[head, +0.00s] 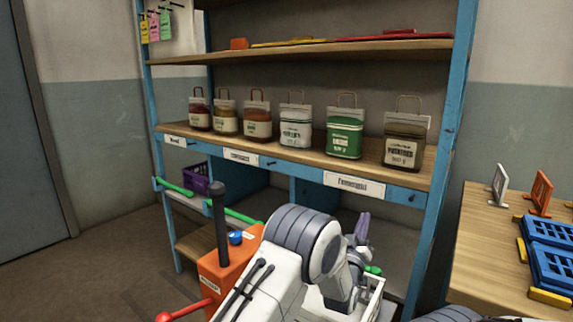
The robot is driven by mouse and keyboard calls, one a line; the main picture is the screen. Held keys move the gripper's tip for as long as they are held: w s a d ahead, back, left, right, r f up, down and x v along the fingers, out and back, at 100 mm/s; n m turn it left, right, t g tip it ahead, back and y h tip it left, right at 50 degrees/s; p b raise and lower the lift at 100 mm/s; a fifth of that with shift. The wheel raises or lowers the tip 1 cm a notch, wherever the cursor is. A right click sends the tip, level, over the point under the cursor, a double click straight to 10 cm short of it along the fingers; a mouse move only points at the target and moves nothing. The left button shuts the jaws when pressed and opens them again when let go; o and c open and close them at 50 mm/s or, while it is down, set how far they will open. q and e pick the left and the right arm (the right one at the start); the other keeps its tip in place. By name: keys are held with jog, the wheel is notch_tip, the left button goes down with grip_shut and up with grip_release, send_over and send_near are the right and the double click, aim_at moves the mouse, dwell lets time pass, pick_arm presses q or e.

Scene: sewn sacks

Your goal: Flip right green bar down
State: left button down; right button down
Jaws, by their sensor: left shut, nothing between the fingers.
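A green bar (175,187) sticks out level from the blue shelf frame at the left. A second green bar (243,216) lies further right, behind the orange machine, partly hidden by the machine's black post. A small green piece (373,270) shows at the right beside my gripper; I cannot tell whether it is the end of that bar. My left gripper (362,228) is shut and empty, with its fingers pointing up, in front of the lower shelf. My left arm hides much of the space between the green parts. My right gripper is not in view.
An orange machine (222,275) with a black post, blue button and red lever stands at front left. Several labelled sacks stand on the middle shelf (300,158). A purple basket (196,178) is below. At right, a wooden table (490,240) holds blue crates (550,262).

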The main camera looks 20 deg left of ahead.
pick_arm(q)
jog(key=shift+d+f, duration=0.1)
jog(key=shift+f, duration=0.1)
dwell(0.4)
jog(key=r, duration=0.4)
jog(key=shift+s+d+r, duration=0.25)
jog(key=shift+r, duration=0.15)
jog(key=s+d+r+p, duration=0.1)
jog(key=s+d+r, duration=0.4)
jog(key=d, duration=0.4)
jog(key=shift+s+d+r, duration=0.2)
jog(key=shift+s+r, duration=0.2)
jog(key=shift+r, duration=0.2)
